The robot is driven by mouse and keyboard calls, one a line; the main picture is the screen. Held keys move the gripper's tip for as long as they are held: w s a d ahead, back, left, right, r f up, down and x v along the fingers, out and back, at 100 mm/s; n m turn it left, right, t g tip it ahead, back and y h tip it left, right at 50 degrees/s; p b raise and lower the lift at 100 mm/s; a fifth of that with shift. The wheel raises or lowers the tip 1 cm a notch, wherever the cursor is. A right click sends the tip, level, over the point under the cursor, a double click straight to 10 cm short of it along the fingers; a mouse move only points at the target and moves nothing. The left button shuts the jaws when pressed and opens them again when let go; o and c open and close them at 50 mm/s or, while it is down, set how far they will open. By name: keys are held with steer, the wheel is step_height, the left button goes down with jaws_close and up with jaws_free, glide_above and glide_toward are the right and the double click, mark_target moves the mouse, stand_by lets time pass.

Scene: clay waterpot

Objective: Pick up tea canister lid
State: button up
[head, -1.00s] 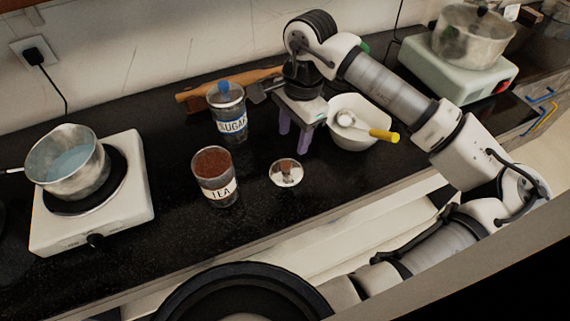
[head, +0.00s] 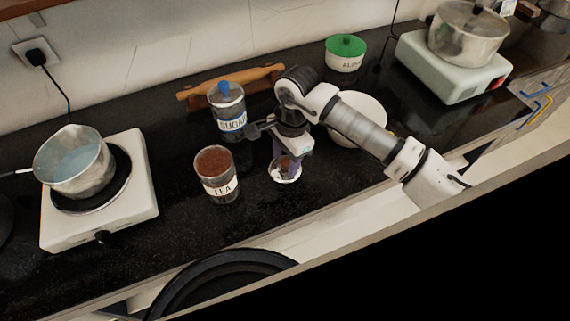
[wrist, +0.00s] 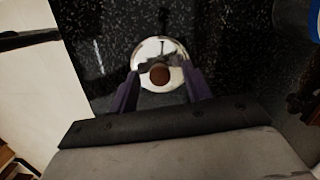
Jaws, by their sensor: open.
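The tea canister lid (head: 286,174) is a shiny round metal disc with a brown knob, lying on the black counter to the right of the open tea canister (head: 217,173). In the wrist view the lid (wrist: 160,62) lies just beyond and between the fingertips, with its knob in the middle. My gripper (head: 286,163) points down over the lid, and its purple fingers hide part of it in the head view. In the wrist view my gripper (wrist: 160,92) is open, one finger on each side of the knob. I cannot tell whether the fingers touch the lid.
The sugar canister (head: 228,108) with a blue knob stands behind the tea canister. A stove with a pot (head: 75,165) is at left. The counter's front is clear.

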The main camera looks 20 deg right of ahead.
jaws_close()
steer(key=shift+r, duration=0.2)
